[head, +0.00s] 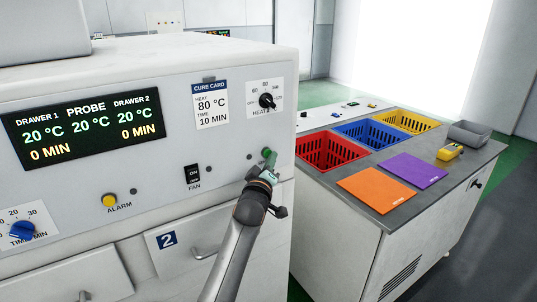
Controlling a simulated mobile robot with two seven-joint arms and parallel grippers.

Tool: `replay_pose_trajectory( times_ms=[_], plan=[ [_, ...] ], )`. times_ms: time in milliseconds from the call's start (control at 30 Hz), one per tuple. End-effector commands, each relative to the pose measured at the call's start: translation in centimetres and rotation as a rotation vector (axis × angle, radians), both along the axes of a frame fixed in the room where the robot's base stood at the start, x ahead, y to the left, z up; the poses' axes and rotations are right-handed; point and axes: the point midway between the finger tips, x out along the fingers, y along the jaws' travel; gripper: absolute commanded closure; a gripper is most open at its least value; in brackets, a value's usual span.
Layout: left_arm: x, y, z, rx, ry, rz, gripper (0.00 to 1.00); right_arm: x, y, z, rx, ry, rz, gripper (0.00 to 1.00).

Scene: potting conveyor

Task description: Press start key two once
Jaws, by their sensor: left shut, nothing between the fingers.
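A green key (269,155), which looks like start key two, sits on the white oven panel above and to the right of the drawer marked 2 (167,240). My left gripper (268,172) is shut and empty, with its fingertips right at the lower side of the green key. It hides part of the key and any label there. I cannot tell whether the fingertips touch the key or whether it is pushed in. My right gripper is not in view.
The panel also has a display (85,129) showing 0 MIN for both drawers, a black fan switch (193,174), a yellow alarm button (110,200), a blue timer knob (22,231) and a heat knob (267,100). A bench (425,206) with coloured bins stands at the right.

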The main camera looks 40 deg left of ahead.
Motion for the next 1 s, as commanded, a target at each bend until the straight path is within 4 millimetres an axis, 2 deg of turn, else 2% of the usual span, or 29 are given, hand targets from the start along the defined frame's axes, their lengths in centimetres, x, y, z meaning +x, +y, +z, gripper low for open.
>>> replay_pose_trajectory(
  times_ms=[1000],
  plan=[
    [0.33, 0.77, 0.08, 0.001, -0.001, 0.000, 1.00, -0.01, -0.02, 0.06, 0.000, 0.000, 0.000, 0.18]
  ],
)
